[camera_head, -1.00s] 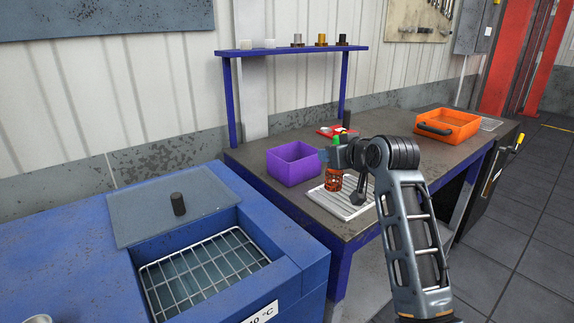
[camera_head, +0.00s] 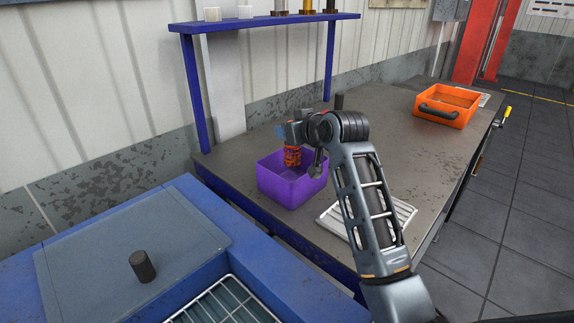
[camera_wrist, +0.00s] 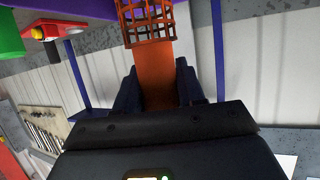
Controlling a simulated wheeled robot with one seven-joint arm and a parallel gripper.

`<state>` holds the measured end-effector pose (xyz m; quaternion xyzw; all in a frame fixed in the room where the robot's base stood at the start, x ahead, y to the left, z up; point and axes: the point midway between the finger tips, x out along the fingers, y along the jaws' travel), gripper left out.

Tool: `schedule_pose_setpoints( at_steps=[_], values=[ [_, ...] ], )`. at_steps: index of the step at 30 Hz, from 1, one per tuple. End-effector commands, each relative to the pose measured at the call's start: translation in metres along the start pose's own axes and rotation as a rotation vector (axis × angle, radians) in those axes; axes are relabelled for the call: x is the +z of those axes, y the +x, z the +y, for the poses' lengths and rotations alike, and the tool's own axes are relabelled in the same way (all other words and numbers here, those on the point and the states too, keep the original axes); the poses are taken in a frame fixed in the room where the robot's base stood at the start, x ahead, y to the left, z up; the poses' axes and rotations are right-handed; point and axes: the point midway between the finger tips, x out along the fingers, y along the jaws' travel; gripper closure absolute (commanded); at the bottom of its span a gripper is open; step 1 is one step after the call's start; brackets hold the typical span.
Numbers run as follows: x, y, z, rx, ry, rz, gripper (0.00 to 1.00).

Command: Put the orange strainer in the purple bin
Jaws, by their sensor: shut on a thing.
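The orange strainer (camera_head: 292,156) is a small mesh basket. It hangs upright over the purple bin (camera_head: 290,190), with its lower end about level with the bin's far part; I cannot tell exactly how deep it sits. My gripper (camera_head: 293,135) is above the bin and shut on the strainer's flat handle. In the wrist view, my jaws (camera_wrist: 157,88) clasp the orange handle, and the strainer's mesh basket (camera_wrist: 148,18) shows at the top edge. A purple strip of the bin (camera_wrist: 75,10) shows behind it.
The bin stands on a dark workbench (camera_head: 400,135) below a blue shelf (camera_head: 262,23). A white rack tray (camera_head: 402,208) lies to its right, partly behind my arm. An orange tray (camera_head: 447,105) stands farther right. A blue bath with a wire rack (camera_head: 225,303) is at the front left.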

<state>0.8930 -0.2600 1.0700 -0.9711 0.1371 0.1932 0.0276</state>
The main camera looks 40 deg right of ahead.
Motion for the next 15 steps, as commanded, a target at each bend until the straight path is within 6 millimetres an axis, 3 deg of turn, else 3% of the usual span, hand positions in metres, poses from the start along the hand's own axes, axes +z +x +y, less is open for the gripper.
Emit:
schedule_pose_setpoints(
  at_steps=[3, 15],
  values=[
    [0.021, 0.008, 0.000, 0.000, 0.000, -0.004, 0.95],
    [0.062, 0.025, 0.000, 0.000, -0.001, -0.003, 0.95]
  ],
)
